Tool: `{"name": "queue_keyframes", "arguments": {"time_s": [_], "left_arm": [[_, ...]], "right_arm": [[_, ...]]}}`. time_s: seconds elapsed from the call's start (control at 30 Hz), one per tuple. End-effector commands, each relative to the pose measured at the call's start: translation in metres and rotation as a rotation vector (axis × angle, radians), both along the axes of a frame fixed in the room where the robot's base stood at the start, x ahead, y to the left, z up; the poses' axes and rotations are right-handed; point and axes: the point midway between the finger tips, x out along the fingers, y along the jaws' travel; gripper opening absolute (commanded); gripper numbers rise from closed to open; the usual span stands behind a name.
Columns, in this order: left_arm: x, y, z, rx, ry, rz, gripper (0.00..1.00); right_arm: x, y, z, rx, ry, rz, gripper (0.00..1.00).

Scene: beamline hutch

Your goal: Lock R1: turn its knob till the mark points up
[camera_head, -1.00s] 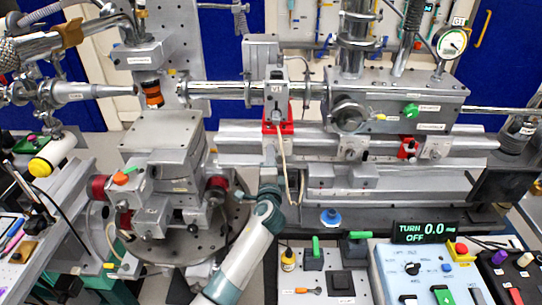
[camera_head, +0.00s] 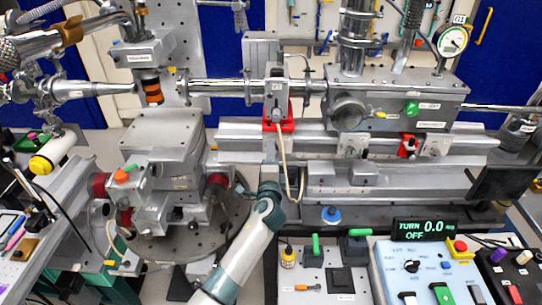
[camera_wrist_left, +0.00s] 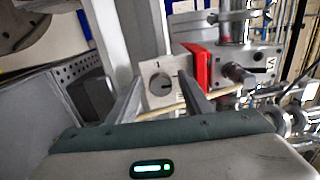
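A round grey knob (camera_wrist_left: 160,84) sits on a pale plate (camera_wrist_left: 151,69) in the left wrist view. Its dark mark points roughly to the right, not up; a short line stands on the plate above it. I cannot read a label naming it R1. My left gripper (camera_wrist_left: 161,77) is open and empty, one finger on each side of the knob; I cannot tell whether they touch it. In the head view my left gripper (camera_head: 244,190) is small and dark near the rail's left end, and I cannot make out the knob there. My right gripper is not in view.
A red block (camera_wrist_left: 198,66) stands close right of the knob; the red-based V1 unit (camera_head: 278,125) is on the rail in the head view. A stage tower (camera_head: 160,140) stands left of my arm. A control box (camera_head: 425,265) reads TURN 0.0 OFF.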

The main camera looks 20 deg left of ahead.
Motion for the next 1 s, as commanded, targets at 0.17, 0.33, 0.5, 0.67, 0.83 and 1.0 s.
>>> {"name": "queue_keyframes", "arguments": {"time_s": [0.17,0.33,0.5,0.67,0.83,1.0], "left_arm": [[-0.003,-0.001,-0.001,-0.001,0.001,0.000,0.45],[-0.014,-0.005,-0.002,-0.002,0.000,-0.001,0.45],[-0.035,-0.011,-0.003,-0.003,0.000,-0.001,0.45],[-0.064,-0.019,-0.004,-0.003,0.001,-0.002,0.45],[-0.097,-0.029,-0.004,-0.003,0.000,-0.002,0.45],[-0.129,-0.038,-0.004,-0.002,0.000,-0.001,0.45]], "right_arm": [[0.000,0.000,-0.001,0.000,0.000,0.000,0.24],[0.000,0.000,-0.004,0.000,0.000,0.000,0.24],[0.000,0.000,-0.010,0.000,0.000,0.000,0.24],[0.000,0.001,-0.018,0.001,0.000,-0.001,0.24],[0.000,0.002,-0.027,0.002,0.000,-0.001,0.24],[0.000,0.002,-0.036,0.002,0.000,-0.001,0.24]]}}
